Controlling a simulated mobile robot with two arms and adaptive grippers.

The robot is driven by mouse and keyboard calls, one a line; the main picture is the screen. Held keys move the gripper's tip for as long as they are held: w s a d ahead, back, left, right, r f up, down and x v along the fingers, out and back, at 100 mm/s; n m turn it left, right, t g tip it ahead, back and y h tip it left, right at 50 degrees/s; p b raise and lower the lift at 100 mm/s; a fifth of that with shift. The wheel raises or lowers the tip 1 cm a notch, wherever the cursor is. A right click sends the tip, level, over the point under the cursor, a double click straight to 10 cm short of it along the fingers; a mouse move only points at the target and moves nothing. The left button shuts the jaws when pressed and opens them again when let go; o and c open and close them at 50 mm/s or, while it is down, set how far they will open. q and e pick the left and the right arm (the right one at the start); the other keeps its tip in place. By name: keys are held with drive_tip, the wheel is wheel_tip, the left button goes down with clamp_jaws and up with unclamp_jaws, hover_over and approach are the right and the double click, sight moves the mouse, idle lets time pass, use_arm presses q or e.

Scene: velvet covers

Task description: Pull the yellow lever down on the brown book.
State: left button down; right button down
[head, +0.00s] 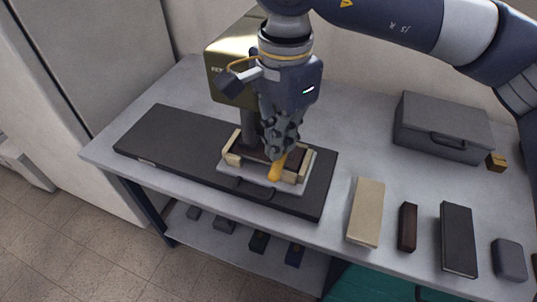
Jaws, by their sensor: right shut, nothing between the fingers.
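The yellow lever (276,172) is low, at the front of the press and just below my right gripper (279,147). The right gripper is shut, its fingers pointing down over the lever; whether they touch it I cannot tell. The brown book (238,150) lies in a pale clamp-like holder (232,161) on the press's dark base (160,137). The gripper and lever hide part of the book. The gold press head (226,68) stands behind, partly covered by my right arm. My left gripper is not in view.
A grey case (443,127) stands at the back right with a small golden block (496,162) beside it. A beige book (366,212), a small brown block (407,227), a black book (458,238) and a grey box (509,260) line the table's (345,158) front right.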

drive_tip(key=shift+f, duration=0.1)
drive_tip(key=shift+w+d+f+b, duration=0.1)
drive_tip(key=shift+w+f+b, duration=0.15)
drive_tip(key=shift+f+b, duration=0.35)
drive_tip(key=shift+w+d+f+b, duration=0.1)
drive_tip(key=shift+w+f+b, duration=0.15)
drive_tip(key=shift+f+b, duration=0.3)
drive_tip(key=shift+s+r, duration=0.1)
drive_tip(key=shift+r, duration=0.1)
drive_tip(key=shift+f, duration=0.1)
wheel_tip(320, 180, up, 18)
drive_tip(key=p, duration=1.2)
drive_tip(key=shift+s+a+p, duration=0.15)
drive_tip(key=shift+p, duration=0.15)
wheel_tip(320, 180, up, 4)
drive_tip(key=p, duration=0.2)
drive_tip(key=shift+p, duration=0.35)
